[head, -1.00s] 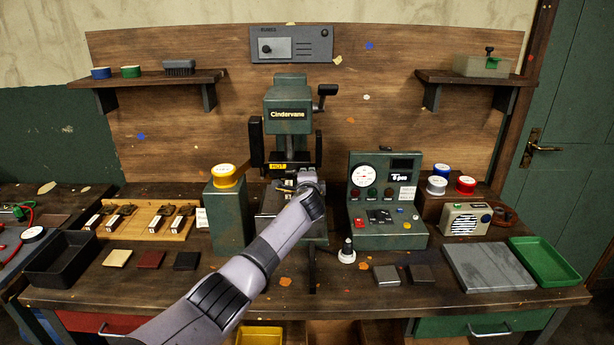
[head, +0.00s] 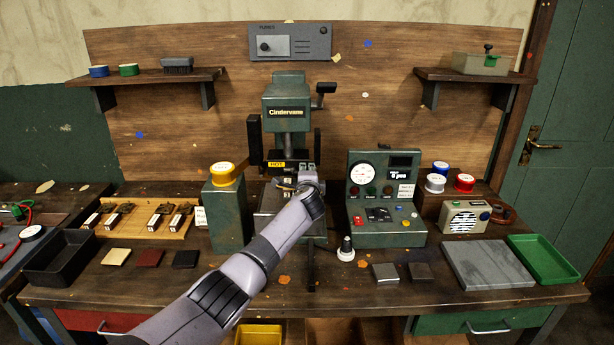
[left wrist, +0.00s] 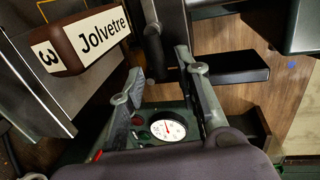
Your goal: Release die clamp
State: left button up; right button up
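The green Cindervane press (head: 287,105) stands at the middle of the bench, with a yellow HOT label (head: 277,164) low on its front. My left gripper (head: 288,186) is at the press, just below that label. In the left wrist view its two fingers (left wrist: 160,65) are spread apart. A dark lever (left wrist: 154,45) shows between or just beyond the fingertips; I cannot tell whether they touch it. A brown block with a white label reading "3 Jolvetre" (left wrist: 88,42) is to the left of the fingers. The die clamp is not clearly distinguishable in the head view. My right gripper is not in view.
A green control box with a gauge (head: 386,200) stands right of the press. A green post with a yellow-topped tin (head: 222,175) stands left. A wooden tray (head: 180,226) holds several stamped pieces. A grey slab (head: 488,268) and green tray (head: 545,260) lie at right.

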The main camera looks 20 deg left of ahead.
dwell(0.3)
pick_arm(q)
jog(key=v, duration=1.2)
dwell(0.4)
